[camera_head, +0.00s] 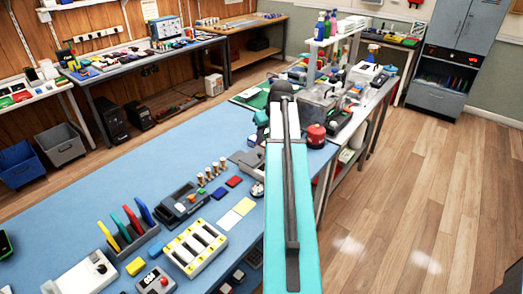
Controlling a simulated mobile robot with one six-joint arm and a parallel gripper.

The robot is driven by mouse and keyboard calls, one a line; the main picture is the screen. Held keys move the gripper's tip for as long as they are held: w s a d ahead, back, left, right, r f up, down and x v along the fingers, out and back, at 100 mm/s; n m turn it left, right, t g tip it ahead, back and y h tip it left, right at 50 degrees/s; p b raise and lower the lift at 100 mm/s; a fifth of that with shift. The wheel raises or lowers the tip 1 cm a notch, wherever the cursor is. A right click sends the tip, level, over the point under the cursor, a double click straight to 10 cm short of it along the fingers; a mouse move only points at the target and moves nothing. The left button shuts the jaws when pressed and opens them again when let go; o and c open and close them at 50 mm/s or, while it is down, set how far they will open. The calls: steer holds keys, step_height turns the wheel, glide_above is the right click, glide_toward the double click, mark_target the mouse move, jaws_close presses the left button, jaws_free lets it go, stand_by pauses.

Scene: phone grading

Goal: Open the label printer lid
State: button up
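I cannot tell for certain which device is the label printer. A dark boxy device (181,205) sits mid-bench on the blue work surface (130,190). A grey, flat device (247,160) is partly hidden behind my teal arm. No lid state is readable on any of these. My arm stretches up the middle of the view, and its gripper is not visible, so what it holds cannot be seen.
A red round object (316,136) stands right of my arm, near the bench edge. A rack of coloured tools (130,237) and a yellow-white tray (195,248) stand at the front. Clear wooden floor (430,190) lies to the right. The bench's far-left surface is mostly bare.

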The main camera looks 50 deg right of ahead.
mark_target(259, 154)
steer(key=shift+p+x, duration=1.25)
steer(key=shift+x, duration=4)
steer(key=shift+c, duration=0.3)
jaws_close()
